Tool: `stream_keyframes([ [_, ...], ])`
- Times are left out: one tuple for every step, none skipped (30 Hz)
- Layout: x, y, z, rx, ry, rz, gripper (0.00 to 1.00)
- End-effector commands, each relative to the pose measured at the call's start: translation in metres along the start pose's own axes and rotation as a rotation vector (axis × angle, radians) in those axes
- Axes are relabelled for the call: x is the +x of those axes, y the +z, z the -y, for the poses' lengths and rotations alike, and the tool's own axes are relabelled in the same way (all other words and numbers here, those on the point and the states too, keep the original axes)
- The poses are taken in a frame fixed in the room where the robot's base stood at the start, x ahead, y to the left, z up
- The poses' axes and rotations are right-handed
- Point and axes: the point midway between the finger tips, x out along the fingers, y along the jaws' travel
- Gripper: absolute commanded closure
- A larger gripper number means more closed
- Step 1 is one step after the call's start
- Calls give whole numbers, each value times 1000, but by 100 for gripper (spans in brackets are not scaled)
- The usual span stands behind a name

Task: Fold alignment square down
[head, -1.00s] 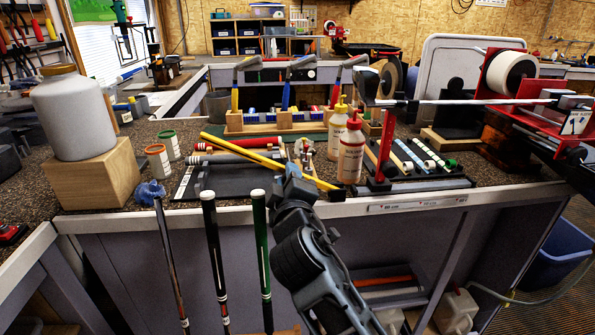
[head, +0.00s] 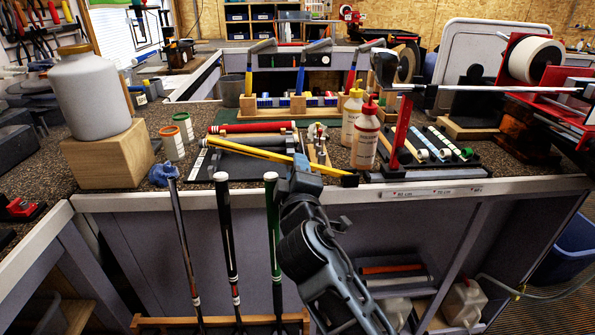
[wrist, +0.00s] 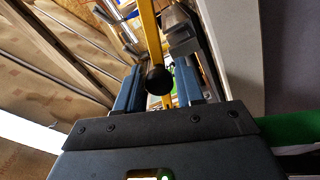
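A long yellow bar (head: 250,152) slants over the dark bench mat in the head view, with a dark block at its right end. It looks like the alignment square's arm, though I cannot be sure. In the wrist view a yellow bar (wrist: 151,30) runs up from a round black knob (wrist: 159,79). My gripper (head: 300,168) is at the bench's front edge, by the bar's right part; its fingers are hard to make out there. In the wrist view my gripper (wrist: 161,88) has its blue fingers apart, with the knob appearing between them and gaps at both sides. Whether they touch it is unclear.
Several golf clubs (head: 230,220) stand upright before the bench. Two glue bottles (head: 365,137) and a red post (head: 401,130) stand right of my gripper. A white jug (head: 92,97) sits on a wooden block at left.

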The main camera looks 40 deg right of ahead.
Motion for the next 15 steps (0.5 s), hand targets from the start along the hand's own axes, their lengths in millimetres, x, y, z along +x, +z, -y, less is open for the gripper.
stream_keyframes([
  [0, 0, 0, 0, 0, 0, 58],
  [0, 0, 0, 0, 0, 0, 55],
  [0, 0, 0, 0, 1, 0, 51],
  [0, 0, 0, 0, 1, 0, 48],
  [0, 0, 0, 0, 1, 0, 48],
  [0, 0, -1, 0, 1, 1, 48],
  [0, 0, -1, 0, 1, 1, 48],
  [0, 0, -1, 0, 1, 1, 48],
  [0, 0, -1, 0, 1, 1, 48],
  [0, 0, -1, 0, 1, 1, 48],
  [0, 0, -1, 0, 1, 1, 48],
  [-1, 0, 0, 0, 1, 0, 48],
  [-3, 0, 0, 0, 1, 0, 48],
  [-5, 0, 0, 0, 1, 0, 48],
  [-9, 0, 1, 0, 0, 0, 48],
])
